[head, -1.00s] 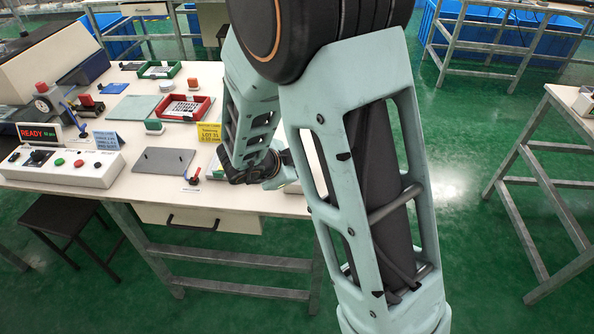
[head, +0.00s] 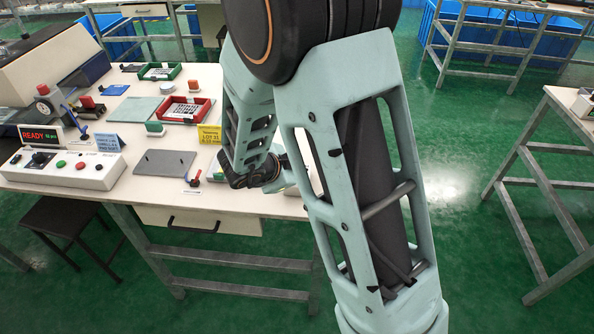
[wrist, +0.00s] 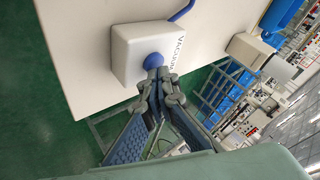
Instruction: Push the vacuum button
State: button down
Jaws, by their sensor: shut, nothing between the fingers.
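The vacuum button is a round blue button (wrist: 154,60) on a white box (wrist: 122,46) lettered VACUUM, in the wrist view. The box sits near the edge of a pale tabletop (wrist: 75,70). My gripper (wrist: 157,76) is shut and empty, with its fingertips right at the lower edge of the button. They overlap it in the picture; whether they touch or press it I cannot tell. In the head view my arm hides the button and most of the box.
A blue curved handle (wrist: 183,12) rises behind the box. In the head view the worktable (head: 120,200) carries a control box (head: 65,170) with coloured buttons, a READY display (head: 38,135), a grey plate (head: 164,163), a red tray (head: 184,119) and a yellow sign (head: 209,135).

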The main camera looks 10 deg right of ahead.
notch_tip(320, 180, up, 6)
jog(key=p, duration=0.7)
jog(key=shift+r, duration=0.1)
jog(key=shift+w, duration=0.1)
dwell(0.4)
